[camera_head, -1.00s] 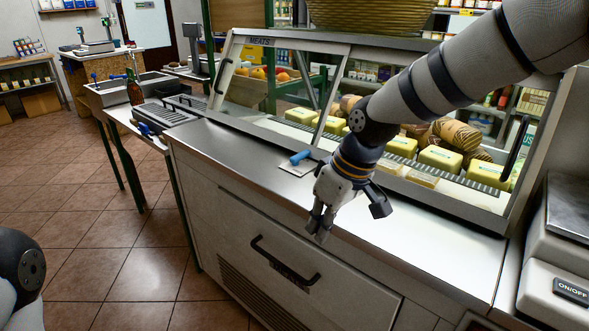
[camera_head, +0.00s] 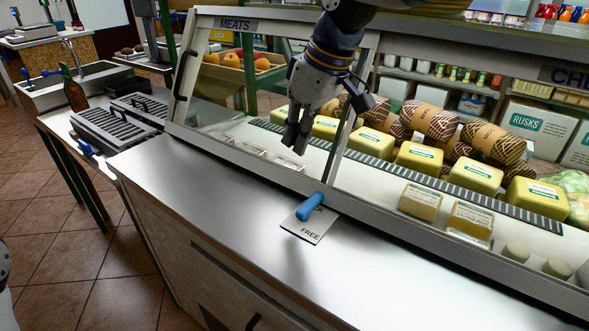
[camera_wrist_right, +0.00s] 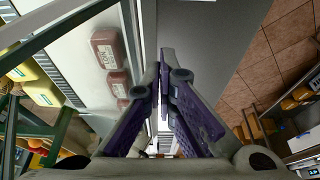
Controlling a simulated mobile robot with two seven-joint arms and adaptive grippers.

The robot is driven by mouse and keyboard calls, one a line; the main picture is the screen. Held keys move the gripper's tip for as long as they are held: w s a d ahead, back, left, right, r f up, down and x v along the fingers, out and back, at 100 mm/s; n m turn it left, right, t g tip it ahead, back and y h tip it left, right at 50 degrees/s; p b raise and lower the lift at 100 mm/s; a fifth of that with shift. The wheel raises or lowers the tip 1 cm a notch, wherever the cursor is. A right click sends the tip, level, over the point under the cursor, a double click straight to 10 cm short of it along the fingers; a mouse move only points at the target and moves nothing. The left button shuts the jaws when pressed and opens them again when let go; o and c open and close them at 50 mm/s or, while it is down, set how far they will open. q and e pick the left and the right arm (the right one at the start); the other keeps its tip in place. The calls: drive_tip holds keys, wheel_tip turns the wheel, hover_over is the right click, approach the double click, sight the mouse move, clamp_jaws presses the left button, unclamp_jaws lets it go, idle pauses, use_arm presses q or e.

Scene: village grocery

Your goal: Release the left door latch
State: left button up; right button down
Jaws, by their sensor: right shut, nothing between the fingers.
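The latch is a blue lever (camera_head: 309,207) on a small pale plate (camera_head: 310,228) on the steel counter, by the foot of the post between the two glass doors. The plate reads "FREE"; a second word is partly hidden under the lever. The left glass door (camera_head: 235,100), under the "MEATS" sign, looks closed and has a dark upright handle (camera_head: 185,74) on its left. My right gripper (camera_head: 295,148) points down, shut and empty, above and slightly left of the lever, apart from it. Its shut fingers fill the middle of the wrist view (camera_wrist_right: 163,80). My left gripper is out of view.
The counter top (camera_head: 210,195) is clear around the latch. Behind the glass stand yellow packs (camera_head: 371,143) and brown netted sausages (camera_head: 431,122). A side table at left holds dark grilles (camera_head: 112,130) and a brown bottle (camera_head: 74,92).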

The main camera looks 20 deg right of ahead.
sight(310, 207)
drive_tip(key=x, duration=0.7)
drive_tip(key=b+x, duration=0.1)
drive_tip(key=x, duration=0.2)
drive_tip(key=shift+s+f, duration=0.2)
drive_tip(key=shift+f, duration=0.15)
drive_tip(key=s+d, duration=0.1)
drive_tip(key=s+d+r+p, duration=0.1)
drive_tip(key=shift+s+d+r, duration=0.15)
drive_tip(key=shift+s, duration=0.25)
drive_tip(key=shift+s+d+f, duration=0.1)
drive_tip(key=shift+s+f, duration=0.1)
drive_tip(key=shift+f, duration=0.05)
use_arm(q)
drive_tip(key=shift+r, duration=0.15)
use_arm(e)
drive_tip(key=shift+f, duration=0.1)
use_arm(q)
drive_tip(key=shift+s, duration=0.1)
